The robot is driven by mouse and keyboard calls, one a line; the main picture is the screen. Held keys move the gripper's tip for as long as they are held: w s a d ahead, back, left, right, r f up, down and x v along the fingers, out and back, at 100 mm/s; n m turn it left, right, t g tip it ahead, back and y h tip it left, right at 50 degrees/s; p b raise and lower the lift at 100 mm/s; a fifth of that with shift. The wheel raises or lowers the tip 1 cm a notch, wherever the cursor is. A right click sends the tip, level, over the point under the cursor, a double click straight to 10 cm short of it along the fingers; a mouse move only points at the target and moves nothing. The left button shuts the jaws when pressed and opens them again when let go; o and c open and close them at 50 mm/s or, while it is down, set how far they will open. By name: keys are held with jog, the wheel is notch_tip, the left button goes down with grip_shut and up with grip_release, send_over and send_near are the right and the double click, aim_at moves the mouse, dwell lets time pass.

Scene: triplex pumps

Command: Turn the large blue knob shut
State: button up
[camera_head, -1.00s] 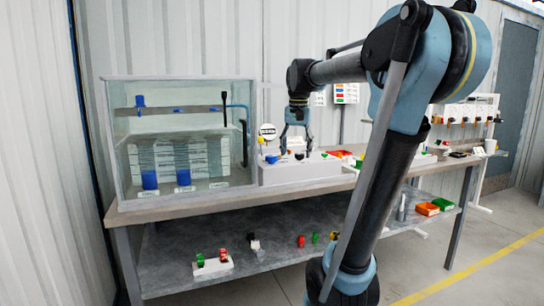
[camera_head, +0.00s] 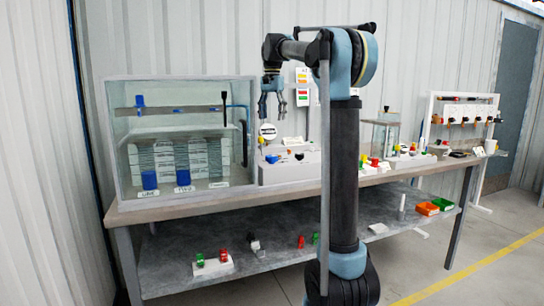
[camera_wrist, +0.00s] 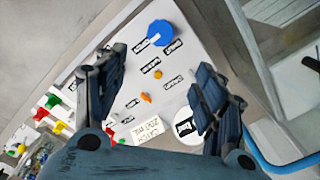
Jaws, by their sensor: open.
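The large blue knob (camera_wrist: 160,33) is on a white labelled panel (camera_wrist: 185,65) in the wrist view, beyond my fingertips. Black labels lie around it, and nothing of mine touches it. In the head view the blue knob (camera_head: 272,159) is a small spot on the white unit on the bench. My gripper (camera_head: 272,113) hangs above that unit with its fingers apart and empty. In the wrist view my gripper (camera_wrist: 162,62) shows two spread fingers, one on each side of the panel. The knob's pointer position is too small to tell.
A glass tank (camera_head: 180,140) stands left of the unit on the bench (camera_head: 220,200). A round gauge (camera_head: 268,131) stands on the unit, under my gripper. Small orange and yellow parts (camera_wrist: 146,97) sit on the panel. Red, green and yellow knobs (camera_head: 375,162) are to the right.

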aim_at(272, 158)
notch_tip(272, 158, down, 17)
jog(key=shift+r, duration=0.1)
dwell(0.5)
jog(key=c, duration=1.1)
